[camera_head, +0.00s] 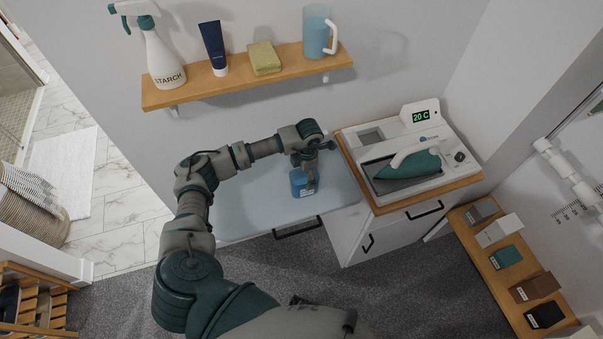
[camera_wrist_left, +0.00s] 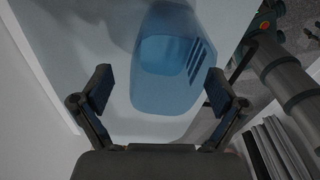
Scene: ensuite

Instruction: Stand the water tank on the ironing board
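The water tank (camera_head: 299,184), a small translucent blue container with a pale label, is on the pale blue ironing board (camera_head: 245,205), near the board's right part. In the left wrist view the tank (camera_wrist_left: 172,75) shows slots on one side and lies ahead of the fingers. My left gripper (camera_head: 308,175) is directly over the tank in the head view and partly hides it. In the wrist view my left gripper (camera_wrist_left: 160,92) is open, with a finger on either side and gaps to the tank. Whether the tank stands fully upright is unclear. My right gripper is out of view.
A steam station with an iron (camera_head: 408,163) and a 20 C display stands on the cabinet to the right. A wall shelf (camera_head: 240,80) holds a starch bottle, tube, sponge and blue jug. A low shelf (camera_head: 510,275) holds several small boxes. The board's left part is clear.

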